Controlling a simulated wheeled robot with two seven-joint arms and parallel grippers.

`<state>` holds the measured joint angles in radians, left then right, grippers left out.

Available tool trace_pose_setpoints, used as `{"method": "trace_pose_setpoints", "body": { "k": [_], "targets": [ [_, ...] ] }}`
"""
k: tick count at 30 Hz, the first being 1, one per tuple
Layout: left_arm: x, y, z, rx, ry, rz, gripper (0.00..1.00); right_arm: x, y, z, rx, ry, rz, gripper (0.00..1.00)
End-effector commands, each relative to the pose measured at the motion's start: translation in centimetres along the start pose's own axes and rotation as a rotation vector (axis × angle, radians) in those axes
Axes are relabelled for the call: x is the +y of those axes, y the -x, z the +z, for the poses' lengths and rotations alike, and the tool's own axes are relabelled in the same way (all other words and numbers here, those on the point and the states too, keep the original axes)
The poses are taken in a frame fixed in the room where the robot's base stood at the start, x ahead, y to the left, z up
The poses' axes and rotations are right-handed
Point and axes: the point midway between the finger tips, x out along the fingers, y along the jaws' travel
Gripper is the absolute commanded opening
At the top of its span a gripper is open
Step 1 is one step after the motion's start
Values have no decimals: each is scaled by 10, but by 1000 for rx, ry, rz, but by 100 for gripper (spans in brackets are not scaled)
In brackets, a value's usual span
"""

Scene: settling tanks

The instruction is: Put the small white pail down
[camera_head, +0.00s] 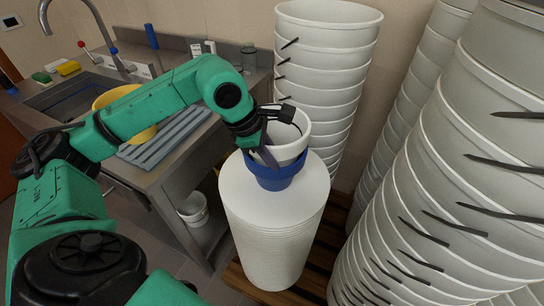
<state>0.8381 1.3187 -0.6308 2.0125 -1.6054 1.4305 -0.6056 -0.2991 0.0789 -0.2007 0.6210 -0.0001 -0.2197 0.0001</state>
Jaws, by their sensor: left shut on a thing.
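The small white pail (291,153) is in my left gripper (264,154), which is shut on its near left side. The pail sits tilted in or just over the mouth of a blue pail (277,182); I cannot tell whether its base touches inside. The blue pail stands on a tall stack of white round lids (273,248). The gripper and wrist hide part of the white pail's left side. My right gripper is not in view.
Tall nested stacks of white buckets stand behind (318,62) and at the right (455,195), close to the lids. A steel sink counter (150,180) with a yellow bowl (128,98) is at the left. Another white pail (193,209) sits below it.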

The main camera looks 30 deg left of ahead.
Motion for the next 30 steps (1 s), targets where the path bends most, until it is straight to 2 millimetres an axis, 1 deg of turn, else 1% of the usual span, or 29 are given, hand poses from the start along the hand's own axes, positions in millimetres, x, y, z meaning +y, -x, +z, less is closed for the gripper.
{"method": "trace_pose_setpoints", "body": {
  "k": [1, 6, 7, 9, 17, 20, 21, 23, 25, 30],
  "targets": [
    [-2, -6, -4, 8, 1, -4, 0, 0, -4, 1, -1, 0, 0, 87],
    [-2, -8, -5, 12, 2, -6, 0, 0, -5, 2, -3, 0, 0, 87],
    [-2, -8, -6, 14, 2, -8, 27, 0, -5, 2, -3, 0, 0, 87],
    [-3, -9, -6, 15, 2, -9, 49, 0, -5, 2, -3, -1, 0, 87],
    [-3, -9, -6, 17, 3, -9, 49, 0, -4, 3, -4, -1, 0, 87],
    [0, 1, -3, 17, 3, -9, 49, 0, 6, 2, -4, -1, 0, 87],
    [1, 8, 0, 17, 3, -9, 49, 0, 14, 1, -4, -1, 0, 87],
    [2, 14, -2, 14, 4, -3, 49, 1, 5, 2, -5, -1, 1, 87],
    [1, 33, -2, 12, 3, -1, 49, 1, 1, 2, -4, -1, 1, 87],
    [2, 87, 1, 7, 2, -1, 49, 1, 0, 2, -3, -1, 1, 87]
  ]
}}
